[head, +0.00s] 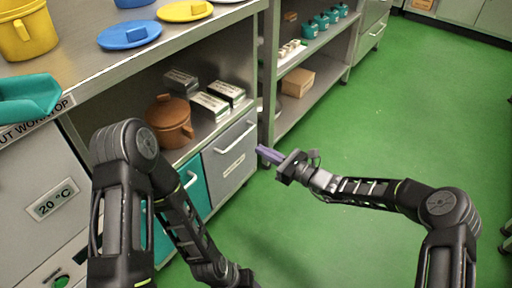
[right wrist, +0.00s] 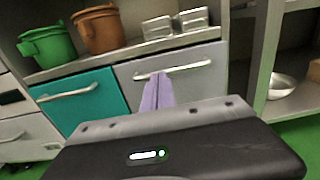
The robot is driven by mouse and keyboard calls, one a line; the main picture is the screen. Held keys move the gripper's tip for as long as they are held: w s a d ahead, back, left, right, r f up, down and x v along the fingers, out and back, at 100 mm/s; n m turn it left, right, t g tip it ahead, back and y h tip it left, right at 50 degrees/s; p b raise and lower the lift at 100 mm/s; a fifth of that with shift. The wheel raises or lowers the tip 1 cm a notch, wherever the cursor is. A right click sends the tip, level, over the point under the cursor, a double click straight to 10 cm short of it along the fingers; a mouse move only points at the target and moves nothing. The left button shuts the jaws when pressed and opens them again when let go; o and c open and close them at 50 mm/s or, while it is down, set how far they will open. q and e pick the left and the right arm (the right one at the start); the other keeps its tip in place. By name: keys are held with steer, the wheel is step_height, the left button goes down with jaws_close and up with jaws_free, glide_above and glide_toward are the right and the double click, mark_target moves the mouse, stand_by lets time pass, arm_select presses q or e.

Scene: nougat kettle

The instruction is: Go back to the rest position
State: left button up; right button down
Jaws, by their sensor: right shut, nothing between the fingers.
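My right gripper (head: 263,152) reaches in from the right in the head view, with its purple fingers shut and empty. It hangs in open space over the green floor, in front of the shelving. In the right wrist view the closed fingers (right wrist: 158,93) overlap the handle of the grey drawer (right wrist: 200,72); the head view shows them off to the right of that handle. My left arm (head: 125,190) comes in at the left and bends down to the bottom edge. Its gripper is not visible there.
A workbench (head: 180,38) with yellow and blue lids stands at the left. Below it are a brown pot (head: 170,122), boxes (head: 211,106), a teal drawer (head: 190,190) and the grey drawer. Open shelving (head: 310,60) stands beyond. The green floor (head: 400,120) is clear at right.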

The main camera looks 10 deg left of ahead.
arm_select(q)
steer(key=shift+s+d+r, duration=0.1)
steer(key=shift+s+d, duration=0.2)
steer(key=shift+d, duration=0.05)
arm_select(e)
steer(key=shift+v, duration=0.95)
